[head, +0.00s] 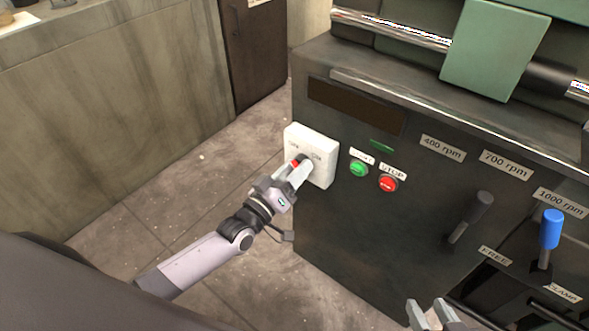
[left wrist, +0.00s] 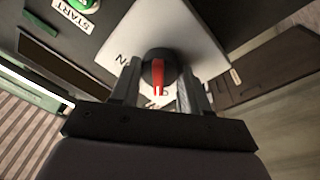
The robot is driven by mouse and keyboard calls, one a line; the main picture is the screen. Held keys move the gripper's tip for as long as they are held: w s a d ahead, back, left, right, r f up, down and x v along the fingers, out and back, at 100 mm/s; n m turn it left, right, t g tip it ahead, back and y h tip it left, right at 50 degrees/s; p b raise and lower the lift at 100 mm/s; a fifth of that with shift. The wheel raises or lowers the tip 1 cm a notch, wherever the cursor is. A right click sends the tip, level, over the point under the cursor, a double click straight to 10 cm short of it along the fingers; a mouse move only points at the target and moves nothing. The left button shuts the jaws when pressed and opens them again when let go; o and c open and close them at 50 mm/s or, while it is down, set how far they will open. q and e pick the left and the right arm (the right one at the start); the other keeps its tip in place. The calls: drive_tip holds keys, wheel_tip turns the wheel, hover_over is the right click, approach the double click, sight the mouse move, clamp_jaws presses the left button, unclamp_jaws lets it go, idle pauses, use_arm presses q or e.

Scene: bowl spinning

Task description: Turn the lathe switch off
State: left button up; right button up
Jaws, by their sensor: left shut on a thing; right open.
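The lathe switch is a white box (head: 318,150) at the left end of the dark lathe front. Its round black knob with a red pointer (left wrist: 159,68) shows in the left wrist view, between my fingers. My left gripper (head: 298,168) is shut on the knob, with one finger on each side. In the head view the gripper hides most of the knob; a bit of red shows. The lettering on the box is only partly readable. My right gripper (head: 432,314) is open and empty at the bottom edge of the head view, away from the switch.
A green START button (head: 358,169) and a red STOP button (head: 388,184) sit right of the switch box. A black lever (head: 472,216) and a blue-handled lever (head: 550,232) stand further right. Open floor (head: 190,195) lies left of the lathe.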

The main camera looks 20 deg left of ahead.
use_arm(q)
drive_tip(key=shift+f, duration=0.1)
drive_tip(key=o, duration=1.1)
drive_tip(key=shift+c, duration=0.2)
use_arm(e)
drive_tip(key=shift+r, duration=0.15)
use_arm(q)
drive_tip(key=p+v, duration=0.1)
drive_tip(key=v, duration=0.6)
drive_tip(key=shift+p, duration=0.3)
use_arm(e)
drive_tip(key=shift+s+d+f, duration=0.4)
drive_tip(key=shift+d+f, duration=0.05)
drive_tip(key=shift+d, duration=0.05)
use_arm(q)
drive_tip(key=shift+s, duration=0.1)
use_arm(e)
drive_tip(key=shift+w+r, duration=0.1)
drive_tip(key=shift+w, duration=0.05)
